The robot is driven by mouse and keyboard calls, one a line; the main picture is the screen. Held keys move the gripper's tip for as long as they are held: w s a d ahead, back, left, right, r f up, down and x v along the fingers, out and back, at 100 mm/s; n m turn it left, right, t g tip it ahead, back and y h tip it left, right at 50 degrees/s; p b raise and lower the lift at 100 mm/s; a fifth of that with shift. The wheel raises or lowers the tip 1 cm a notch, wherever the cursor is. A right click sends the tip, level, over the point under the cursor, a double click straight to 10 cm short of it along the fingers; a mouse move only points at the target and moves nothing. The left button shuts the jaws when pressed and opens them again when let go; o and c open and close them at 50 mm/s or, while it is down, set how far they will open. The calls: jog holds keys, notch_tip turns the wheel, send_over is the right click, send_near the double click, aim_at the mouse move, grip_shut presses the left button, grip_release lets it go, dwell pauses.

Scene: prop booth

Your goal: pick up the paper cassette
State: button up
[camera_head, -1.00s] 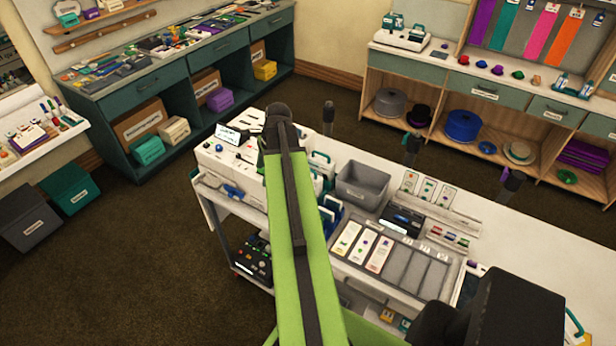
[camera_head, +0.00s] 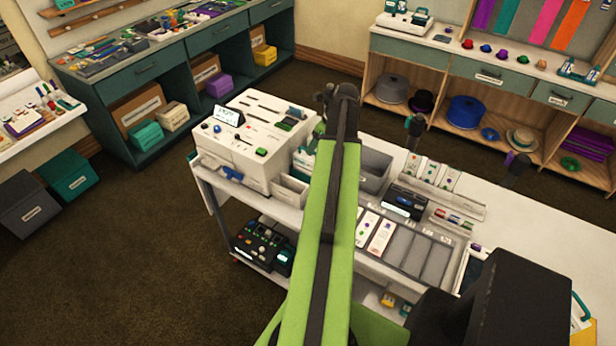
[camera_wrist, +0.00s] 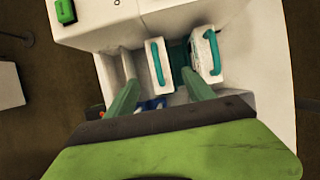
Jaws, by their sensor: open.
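Two white cassette-like cases with teal handles stand upright side by side in the wrist view, a left one (camera_wrist: 155,52) and a right one (camera_wrist: 212,68). I cannot tell which is the paper cassette. My gripper (camera_wrist: 160,77) is open and empty, its two green fingers reaching toward the cases. The left case shows between the fingertips; the right one is just beyond the right finger. Contact cannot be made out. In the head view, a white case with a teal handle (camera_head: 302,164) shows left of my arm, which hides the others and my fingertips.
A white printer-like machine (camera_head: 244,140) stands left of the cases on the white cart. A grey bin (camera_head: 374,172), a dark device (camera_head: 405,202) and a card tray (camera_head: 440,240) lie to the right. The white counter (camera_head: 540,235) is largely clear at right.

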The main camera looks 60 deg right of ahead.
aim_at(308, 157)
jog(key=b+x, duration=0.2)
jog(key=x, duration=0.2)
jog(key=shift+s+f, duration=0.1)
jog(key=shift+f, duration=0.05)
jog(key=b+x, duration=0.5)
jog(key=shift+f, duration=0.2)
jog(key=shift+r, duration=0.25)
grip_shut()
dwell(0.7)
